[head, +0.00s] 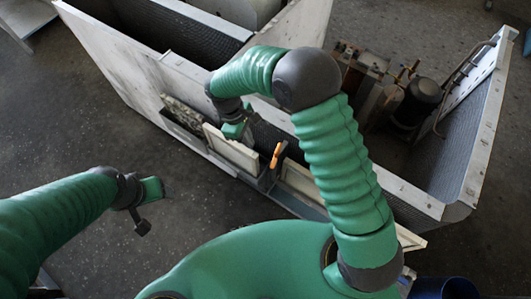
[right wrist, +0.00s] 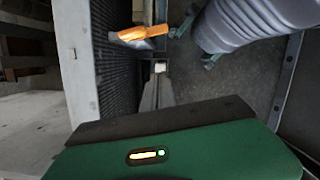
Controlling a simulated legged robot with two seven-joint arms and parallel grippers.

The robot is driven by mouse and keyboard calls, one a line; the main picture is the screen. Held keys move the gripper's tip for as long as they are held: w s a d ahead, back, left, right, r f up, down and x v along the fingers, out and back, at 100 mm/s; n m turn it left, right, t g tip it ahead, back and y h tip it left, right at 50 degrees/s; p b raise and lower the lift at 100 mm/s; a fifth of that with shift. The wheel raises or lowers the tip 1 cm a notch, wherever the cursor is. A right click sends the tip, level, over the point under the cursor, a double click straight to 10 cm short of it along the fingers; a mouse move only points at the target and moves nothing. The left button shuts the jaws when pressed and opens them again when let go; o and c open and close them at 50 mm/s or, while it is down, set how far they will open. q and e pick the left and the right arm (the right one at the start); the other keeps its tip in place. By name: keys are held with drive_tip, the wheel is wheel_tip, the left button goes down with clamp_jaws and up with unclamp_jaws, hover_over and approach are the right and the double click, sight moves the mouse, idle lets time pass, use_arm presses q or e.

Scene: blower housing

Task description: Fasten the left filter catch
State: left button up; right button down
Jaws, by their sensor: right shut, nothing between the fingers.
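An orange catch handle (head: 276,155) stands up between two cream filter panels, the left one (head: 231,150) and the right one (head: 300,177), on the near side of the blower housing. The orange handle also shows at the top of the right wrist view (right wrist: 142,34). My right gripper (head: 234,131) is shut and empty above the left panel, to the left of the handle and apart from it. In the right wrist view its green body fills the bottom and its fingertips are not clear. My left gripper (head: 150,189) hangs over bare floor, away from the housing; its jaws are too small to read.
The pale metal housing wall (head: 120,75) runs across the upper left. A side wall with dark lining (head: 462,135) stands at right. A motor with pipes (head: 420,100) sits inside the housing. The grey floor (head: 60,120) at left is clear.

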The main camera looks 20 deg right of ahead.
sight(276, 155)
drive_tip(key=x, duration=0.3)
drive_tip(key=p+x, duration=0.1)
drive_tip(key=x, duration=0.1)
drive_tip(key=shift+s+a+f, duration=0.15)
drive_tip(key=shift+s+f, duration=0.05)
drive_tip(key=shift+s, duration=0.2)
drive_tip(key=d, duration=0.1)
drive_tip(key=s+d+p, duration=0.1)
drive_tip(key=s+d+f, duration=0.1)
drive_tip(key=d, duration=0.1)
drive_tip(key=shift+s, duration=0.25)
drive_tip(key=shift+a, duration=0.25)
